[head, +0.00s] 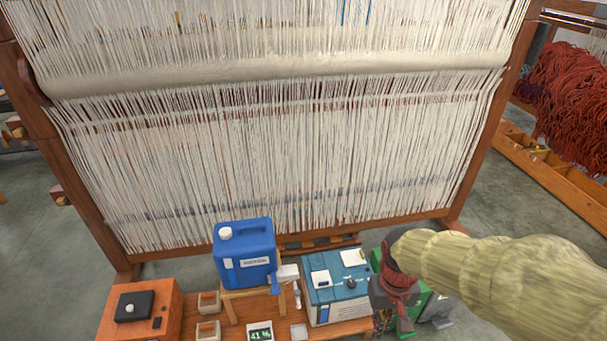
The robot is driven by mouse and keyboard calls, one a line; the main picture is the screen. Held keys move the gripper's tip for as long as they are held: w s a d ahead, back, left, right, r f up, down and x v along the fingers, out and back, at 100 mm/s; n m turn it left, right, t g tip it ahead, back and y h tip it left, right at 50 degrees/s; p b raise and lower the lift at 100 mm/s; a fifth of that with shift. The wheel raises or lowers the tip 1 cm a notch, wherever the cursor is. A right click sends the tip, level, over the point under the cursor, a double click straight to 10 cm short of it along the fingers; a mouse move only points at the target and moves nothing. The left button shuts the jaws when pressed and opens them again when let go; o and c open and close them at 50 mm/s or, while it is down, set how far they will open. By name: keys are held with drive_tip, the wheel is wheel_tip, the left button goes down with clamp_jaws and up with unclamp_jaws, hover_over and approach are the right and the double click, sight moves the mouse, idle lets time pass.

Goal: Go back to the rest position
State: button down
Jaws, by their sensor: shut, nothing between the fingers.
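My gripper (403,322) is at the lower right of the head view, at the end of my arm in a pale yellow sleeve. It is dark with red parts, points down and is shut with nothing in it. It is just right of the teal-and-white box (338,288), in front of a green object (420,303) that it partly hides. I cannot tell how high it is above the bench.
A blue canister (245,252) stands on a small wooden stand. An orange box (138,311), small trays (208,303) and a display (260,333) are at the lower left. A large loom (290,160) stands behind. Red wool (575,90) hangs at right.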

drive_tip(key=s+r+t, duration=0.3)
drive_tip(key=r, duration=0.5)
drive_tip(key=s+d+r+t, duration=0.1)
drive_tip(key=s+r+t, duration=0.2)
drive_tip(key=r, duration=0.6)
drive_tip(key=shift+s+r+m, duration=0.15)
drive_tip(key=shift+s+m, duration=0.05)
drive_tip(key=shift+m, duration=0.1)
